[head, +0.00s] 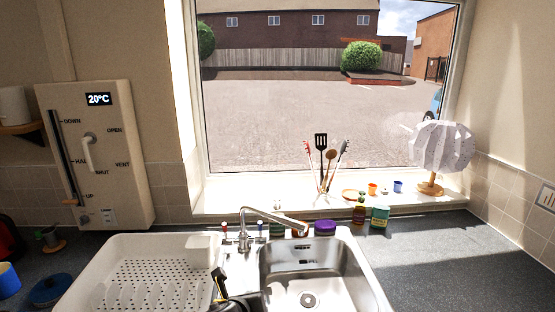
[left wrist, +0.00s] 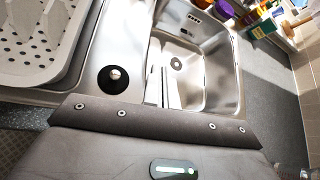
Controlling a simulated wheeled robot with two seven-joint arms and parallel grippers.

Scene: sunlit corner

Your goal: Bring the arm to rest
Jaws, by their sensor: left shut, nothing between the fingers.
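My left gripper (left wrist: 162,86) shows in the left wrist view, with its two pale fingers together and nothing between them. It is seen against the steel sink (left wrist: 215,85), and I cannot tell its height above it. In the head view a dark shape with a yellow part (head: 220,288) stands at the bottom, between the drying rack and the sink bowl. I cannot tell whether it is part of my left arm. My right gripper is in neither view.
A white drying rack (head: 150,262) lies left of the sink bowl (head: 310,275). The tap (head: 262,217) rises behind the bowl. Jars, a green tin (head: 379,218) and a utensil pot line the window side. A white lamp (head: 442,150) stands right. The right counter (head: 450,265) is clear.

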